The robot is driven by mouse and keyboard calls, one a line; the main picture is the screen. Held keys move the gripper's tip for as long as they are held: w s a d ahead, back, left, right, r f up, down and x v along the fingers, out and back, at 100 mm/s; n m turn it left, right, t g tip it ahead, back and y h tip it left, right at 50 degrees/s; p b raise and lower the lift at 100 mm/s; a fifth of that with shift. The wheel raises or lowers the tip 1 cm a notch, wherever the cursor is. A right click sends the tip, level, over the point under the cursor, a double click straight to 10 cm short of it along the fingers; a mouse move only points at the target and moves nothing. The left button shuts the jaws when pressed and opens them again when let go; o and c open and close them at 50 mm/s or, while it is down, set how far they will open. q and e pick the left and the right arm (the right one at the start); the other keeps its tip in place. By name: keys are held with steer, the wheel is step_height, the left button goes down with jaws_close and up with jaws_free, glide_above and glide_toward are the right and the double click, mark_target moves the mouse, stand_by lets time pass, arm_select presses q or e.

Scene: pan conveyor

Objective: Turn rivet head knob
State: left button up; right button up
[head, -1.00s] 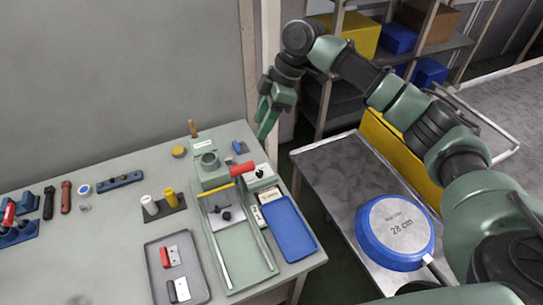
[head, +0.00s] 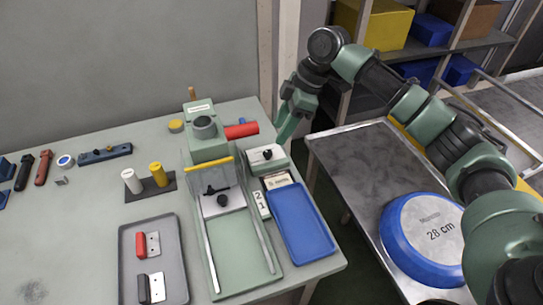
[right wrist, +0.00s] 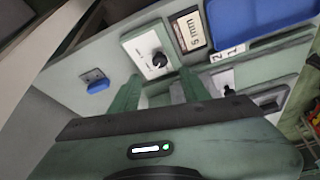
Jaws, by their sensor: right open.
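A black knob (head: 267,154) sits on a white plate on top of a small green box beside the press (head: 207,140); I take it as the rivet head knob. It shows in the right wrist view (right wrist: 159,60), with its pointer slanted. My right gripper (head: 283,133) is open and empty, behind and right of the knob in the head view. In the right wrist view its green fingers (right wrist: 160,85) point toward the knob, one on each side of its line, apart from it. My left gripper is not in view.
A millimetre card (right wrist: 192,27) and blue tray (head: 301,222) lie beside the knob box. A red handle (head: 242,131) sticks out of the press near my right gripper. A blue piece (right wrist: 98,86) is at the bench's back edge. A blue-rimmed pan (head: 424,240) stands on the metal table at right.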

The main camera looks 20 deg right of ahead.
mark_target(268, 152)
steer(key=x, duration=0.7)
steer(key=shift+a+f+p, duration=0.15)
steer(key=shift+f+p, duration=0.1)
steer(key=shift+p, duration=0.1)
jaws_close()
